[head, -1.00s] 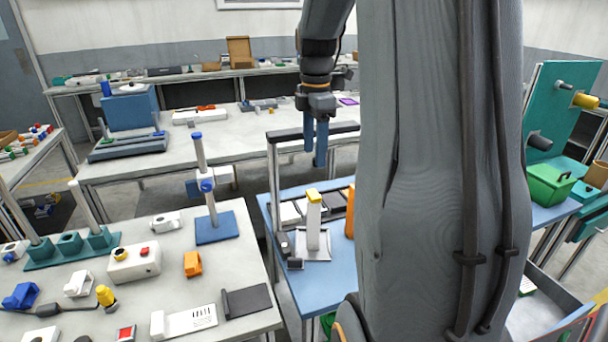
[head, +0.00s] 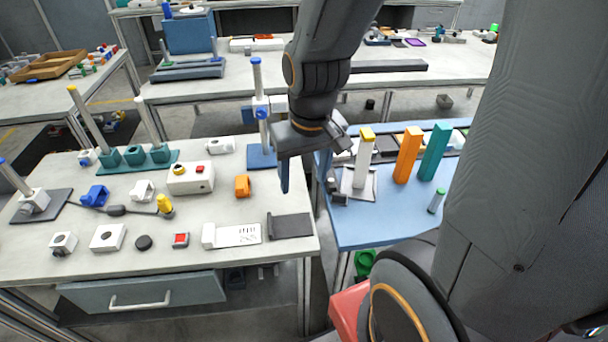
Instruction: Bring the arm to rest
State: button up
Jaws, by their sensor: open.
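My gripper (head: 303,178) hangs pointing down in the head view, over the gap between the white-topped table and the blue-topped table. Its blue fingers show in part, and one is largely hidden behind the other or the wrist. It is open and nothing shows between the fingers. My forearm runs up out of the top of the picture. The fingers appear close to the white post with a yellow cap (head: 363,157), but I cannot tell the exact distance.
The blue-topped table (head: 385,220) carries an orange block (head: 407,155) and a teal block (head: 434,152). The white-topped table (head: 150,238) holds many small parts, including a blue-based stand (head: 262,157) near my gripper. My own arm hides the right side.

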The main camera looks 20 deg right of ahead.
jog(key=shift+g, duration=0.3)
notch_tip(320, 180, down, 4)
jog(key=b, duration=0.3)
jog(key=shift+f+b, duration=0.15)
jog(key=shift+b, duration=0.25)
jog(key=shift+c, duration=0.3)
